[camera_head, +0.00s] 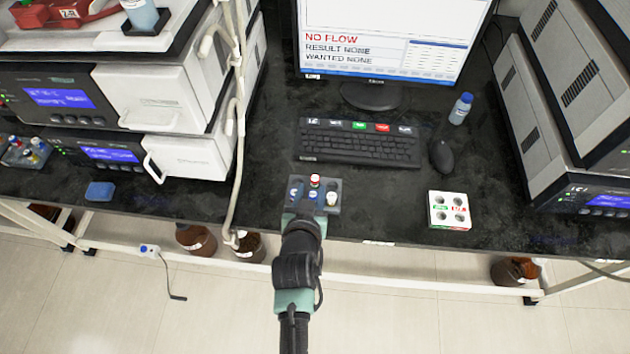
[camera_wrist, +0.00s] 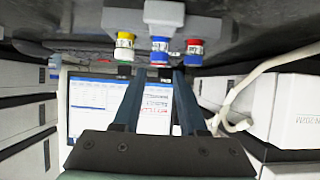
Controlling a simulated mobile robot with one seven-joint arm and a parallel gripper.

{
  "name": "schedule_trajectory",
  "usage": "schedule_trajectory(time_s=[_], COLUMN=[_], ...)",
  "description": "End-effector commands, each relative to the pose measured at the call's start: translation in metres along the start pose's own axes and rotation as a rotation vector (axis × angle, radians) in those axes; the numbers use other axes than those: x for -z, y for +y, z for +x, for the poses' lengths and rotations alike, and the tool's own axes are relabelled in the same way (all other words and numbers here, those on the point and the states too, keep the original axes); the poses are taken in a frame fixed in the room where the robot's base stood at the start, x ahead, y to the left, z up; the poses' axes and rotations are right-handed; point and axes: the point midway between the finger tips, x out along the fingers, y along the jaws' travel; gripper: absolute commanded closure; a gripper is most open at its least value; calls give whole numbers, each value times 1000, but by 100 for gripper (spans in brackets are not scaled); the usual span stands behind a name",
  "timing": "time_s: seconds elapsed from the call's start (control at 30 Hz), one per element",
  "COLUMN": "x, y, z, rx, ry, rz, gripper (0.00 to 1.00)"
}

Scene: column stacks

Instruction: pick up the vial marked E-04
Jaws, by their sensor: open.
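A grey rack (camera_head: 301,183) stands near the front edge of the black bench, holding small capped vials. In the head view, a red-topped vial (camera_head: 315,181) and a pale-topped vial (camera_head: 332,198) show. In the wrist view, a yellow-banded vial (camera_wrist: 124,48), a blue-and-white vial (camera_wrist: 159,50) and a red-and-blue vial (camera_wrist: 194,52) appear at the rack (camera_wrist: 163,15). I cannot read E-04 on any of them. My gripper (camera_wrist: 160,76) is open and empty, its fingertips close to the blue-and-white vial, one to each side. In the head view my gripper (camera_head: 303,216) partly hides the rack.
A keyboard (camera_head: 360,145) lies behind the rack, with a monitor (camera_head: 390,35) beyond. A white holder (camera_head: 450,210) stands to the right, near a mouse (camera_head: 441,156) and a bottle (camera_head: 460,108). A pale hose (camera_head: 236,150) hangs at the left. Instrument stacks flank the bench.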

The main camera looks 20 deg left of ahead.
Motion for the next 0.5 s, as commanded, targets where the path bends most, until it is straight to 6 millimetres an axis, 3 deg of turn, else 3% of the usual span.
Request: schedule_trajectory(time_s=[0.3,0.5], x=[-2,-2], y=[3,3], z=[36,50], rx=[0,0], ry=[0,1], rz=[3,1], gripper=[58,58])
